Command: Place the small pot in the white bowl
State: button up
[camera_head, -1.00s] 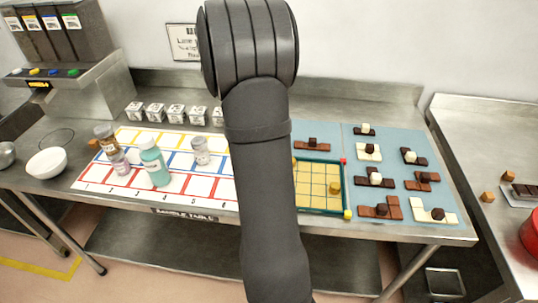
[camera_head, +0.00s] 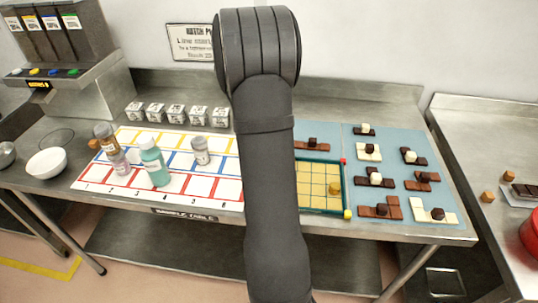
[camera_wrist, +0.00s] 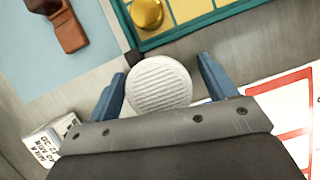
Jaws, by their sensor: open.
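A round, pale, ribbed lid (camera_wrist: 160,84), which looks like the top of the small pot, shows from above in the wrist view. My gripper (camera_wrist: 163,78) is open, with one blue finger on each side of it; I cannot tell whether they touch it. In the head view my arm hides this pot and my gripper. The white bowl (camera_head: 46,163) stands empty at the far left of the table. Other small containers stand on the numbered mat: a grey-lidded jar (camera_head: 200,150), a teal bottle (camera_head: 154,163) and a brown-capped bottle (camera_head: 105,136).
A green-rimmed tray (camera_wrist: 190,28) with yellow squares lies close by the pale lid. The numbered mat (camera_head: 184,202) lies between bowl and arm. Several white boxes (camera_head: 177,115) line the back. Chocolate pieces (camera_head: 375,180) lie on blue mats at right.

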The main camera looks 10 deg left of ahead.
jog(key=c, duration=1.2)
jog(key=shift+r, duration=0.15)
jog(key=r, duration=0.4)
jog(key=shift+s+d+r, duration=0.1)
jog(key=shift+d+r, duration=0.1)
jog(key=shift+d, duration=0.1)
jog(key=s+d+r, duration=0.4)
jog(key=d+r, duration=0.2)
jog(key=d, duration=0.4)
jog(key=shift+d+r, duration=0.15)
jog(key=shift+r, duration=0.05)
